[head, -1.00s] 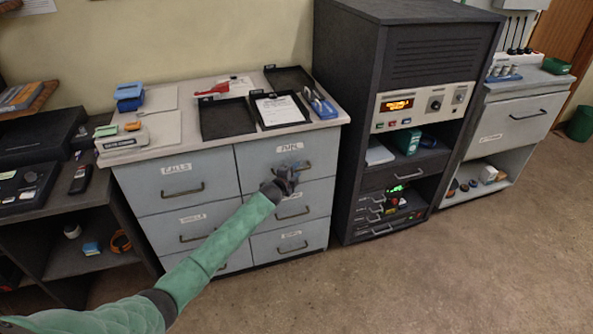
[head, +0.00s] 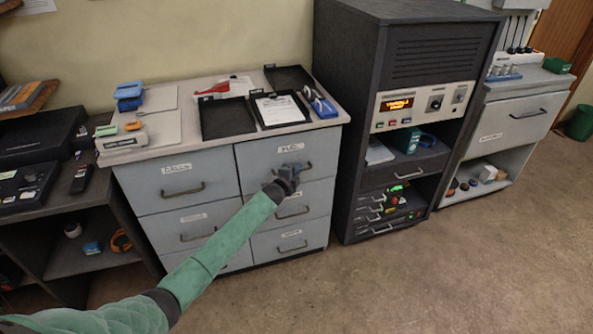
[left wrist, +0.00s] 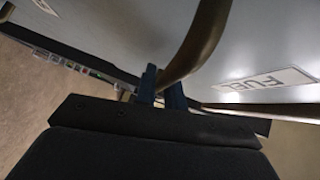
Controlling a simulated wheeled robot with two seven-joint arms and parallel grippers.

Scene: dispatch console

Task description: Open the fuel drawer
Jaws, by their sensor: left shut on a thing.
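The fuel drawer (head: 262,155) is the upper right drawer of a grey cabinet, and its front looks flush with the cabinet. Its label (left wrist: 267,82) reads FUEL in the left wrist view; in the head view the lettering is blurred. My left gripper (head: 290,172) is at the drawer's dark curved handle (head: 305,166). In the left wrist view the gripper's two fingers (left wrist: 162,90) are shut on the handle (left wrist: 196,45). The fingers and hand hide part of the handle in the head view. My right gripper is not in view.
Other drawers (head: 185,186) with handles lie left of and below this one. The cabinet top (head: 222,147) carries trays and small items. A dark equipment rack (head: 347,110) stands close on the right. The floor (head: 400,285) in front is clear.

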